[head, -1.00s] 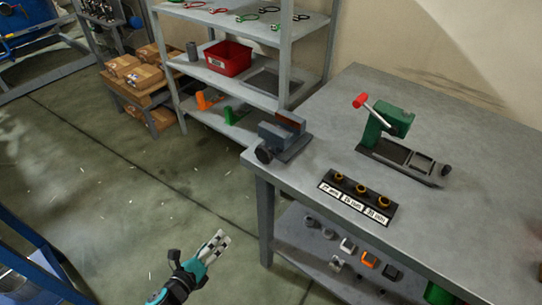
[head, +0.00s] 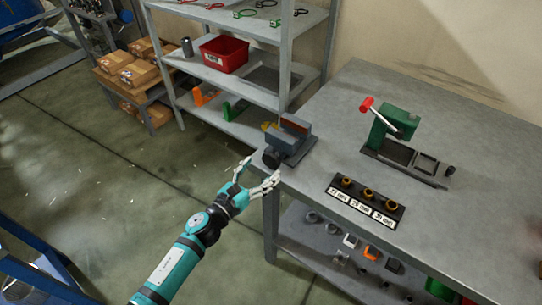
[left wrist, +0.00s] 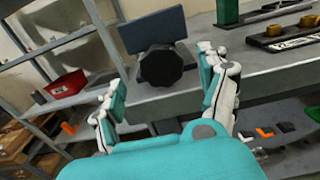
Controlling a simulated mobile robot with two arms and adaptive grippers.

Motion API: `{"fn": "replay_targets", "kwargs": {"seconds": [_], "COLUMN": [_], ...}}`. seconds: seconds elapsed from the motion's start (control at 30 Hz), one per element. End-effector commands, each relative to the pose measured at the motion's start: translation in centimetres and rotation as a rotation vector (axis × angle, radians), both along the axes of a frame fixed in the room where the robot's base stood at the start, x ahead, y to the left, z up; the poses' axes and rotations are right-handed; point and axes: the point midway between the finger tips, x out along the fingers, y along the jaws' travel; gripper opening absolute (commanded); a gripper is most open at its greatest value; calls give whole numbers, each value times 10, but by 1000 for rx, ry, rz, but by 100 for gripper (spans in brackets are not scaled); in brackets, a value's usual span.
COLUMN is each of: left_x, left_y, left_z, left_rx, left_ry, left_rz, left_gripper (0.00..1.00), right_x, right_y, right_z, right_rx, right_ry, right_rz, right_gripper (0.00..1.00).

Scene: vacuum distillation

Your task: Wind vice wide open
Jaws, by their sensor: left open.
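The vice (head: 291,137) is a grey-blue block with a brown-red top part, mounted at the near left corner of the workbench. Its dark round knob (head: 271,157) faces the bench's left edge. My left gripper (head: 258,177) is open, just off the bench edge, in front of and slightly below the knob. In the left wrist view the knob (left wrist: 160,66) stands between and beyond my open fingertips, apart from them, with the vice body (left wrist: 152,30) behind it. How far the vice jaws stand apart cannot be told. My right gripper does not show.
On the workbench (head: 330,105) stand a green device with a red-ended lever (head: 387,124) and a black rack (head: 366,200) with brass pieces. A shelf unit with a red bin (head: 225,54) stands behind. Several small parts lie on the bench's lower shelf.

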Motion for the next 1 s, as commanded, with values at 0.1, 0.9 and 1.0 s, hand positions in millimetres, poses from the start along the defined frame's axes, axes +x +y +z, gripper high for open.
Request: {"fn": "replay_targets", "kwargs": {"seconds": [0.1,0.9,1.0], "left_x": [20,45,45], "left_y": [-15,-32,-32], "left_z": [2,-1,-1], "left_rx": [-3,-2,-2], "left_ry": [0,1,1], "left_rz": [1,1,1], "left_gripper": [77,51,38], "right_x": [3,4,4], "right_y": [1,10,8], "right_z": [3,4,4], "right_rx": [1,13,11], "right_ry": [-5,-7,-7], "right_rz": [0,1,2], "right_gripper": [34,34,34]}}
